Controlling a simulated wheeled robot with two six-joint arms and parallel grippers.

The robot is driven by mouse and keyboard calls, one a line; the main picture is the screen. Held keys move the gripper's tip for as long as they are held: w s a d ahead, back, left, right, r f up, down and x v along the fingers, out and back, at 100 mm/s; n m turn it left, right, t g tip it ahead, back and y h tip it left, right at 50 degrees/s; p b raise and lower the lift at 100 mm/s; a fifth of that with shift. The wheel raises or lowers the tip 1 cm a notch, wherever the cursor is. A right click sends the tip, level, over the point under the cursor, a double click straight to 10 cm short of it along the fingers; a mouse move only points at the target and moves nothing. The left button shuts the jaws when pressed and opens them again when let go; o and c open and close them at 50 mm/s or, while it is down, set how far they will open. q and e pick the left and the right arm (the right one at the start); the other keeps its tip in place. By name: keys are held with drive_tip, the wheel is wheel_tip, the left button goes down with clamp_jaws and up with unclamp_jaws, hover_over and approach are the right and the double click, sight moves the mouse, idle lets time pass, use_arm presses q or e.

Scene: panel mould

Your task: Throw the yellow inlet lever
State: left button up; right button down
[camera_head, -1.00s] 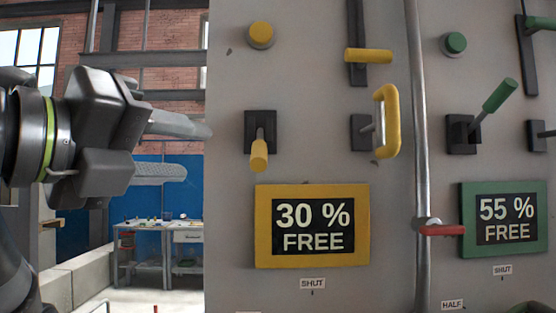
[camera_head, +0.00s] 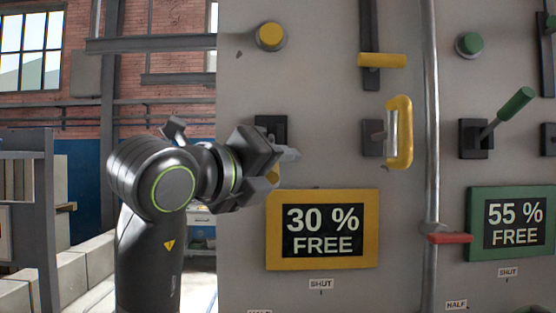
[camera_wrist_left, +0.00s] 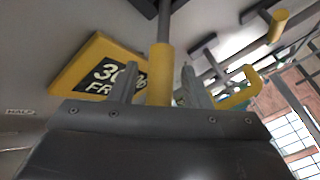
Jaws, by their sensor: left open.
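The yellow inlet lever (camera_wrist_left: 160,75) has a grey shaft and a yellow grip and points down from its black mount (camera_head: 270,125). In the head view my left gripper (camera_head: 285,165) covers most of it, with only a bit of yellow showing between the fingers. In the left wrist view the grip stands between the two open fingers of my left gripper (camera_wrist_left: 158,70). I cannot tell whether either finger touches it. My right gripper is not in view.
A yellow-framed 30 % FREE sign (camera_head: 323,260) is just below. A yellow loop handle (camera_head: 401,130), yellow sliding handle (camera_head: 383,60) and yellow knob (camera_head: 271,36) are nearby. A vertical pipe (camera_head: 431,120) with a red lever (camera_head: 450,238) separates the green lever (camera_head: 513,105).

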use_arm(q)
drive_tip(key=shift+w+d, duration=0.15)
drive_tip(key=shift+w, duration=0.1)
drive_tip(key=shift+c, duration=0.4)
clamp_jaws()
